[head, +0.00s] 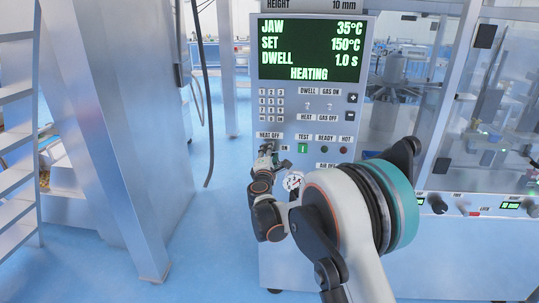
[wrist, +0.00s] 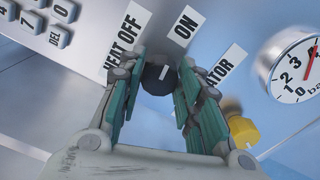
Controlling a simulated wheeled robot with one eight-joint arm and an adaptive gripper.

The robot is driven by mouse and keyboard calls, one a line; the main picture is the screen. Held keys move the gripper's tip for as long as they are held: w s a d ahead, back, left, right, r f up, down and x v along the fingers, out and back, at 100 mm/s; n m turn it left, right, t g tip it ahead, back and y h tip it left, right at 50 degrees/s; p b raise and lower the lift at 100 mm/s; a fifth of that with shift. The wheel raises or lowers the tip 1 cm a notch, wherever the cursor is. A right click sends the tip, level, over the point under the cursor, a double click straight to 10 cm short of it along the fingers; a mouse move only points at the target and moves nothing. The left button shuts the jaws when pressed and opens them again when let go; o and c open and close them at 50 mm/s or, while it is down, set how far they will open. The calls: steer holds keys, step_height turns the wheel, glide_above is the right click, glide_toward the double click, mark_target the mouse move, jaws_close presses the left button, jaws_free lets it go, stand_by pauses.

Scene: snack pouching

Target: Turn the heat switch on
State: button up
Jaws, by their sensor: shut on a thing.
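The heat switch is a round black knob (wrist: 156,82) in the wrist view, between the "HEAT OFF" label (wrist: 122,35) and the "ON" label (wrist: 184,28). A short white mark on the knob leans toward "ON". My gripper (wrist: 160,76) has its teal-padded fingers on either side of the knob and is shut on it. In the head view my gripper (head: 268,158) is at the panel's lower left, just below the heat labels, and hides the knob. The display (head: 310,50) reads jaw 35°C, set 150°C, dwell 1.0 s and "HEATING".
A pressure gauge (wrist: 295,62) and a yellow knob (wrist: 243,130) are close to the right of my gripper. A keypad (head: 271,103) is above it, and a green-lit button (head: 303,149) is to its right. A steel post (head: 105,120) stands left, with open floor between.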

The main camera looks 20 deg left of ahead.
steer(key=shift+m, duration=0.9)
steer(key=o, duration=1.1)
steer(key=v, duration=1.2)
steer(key=shift+f, duration=0.15)
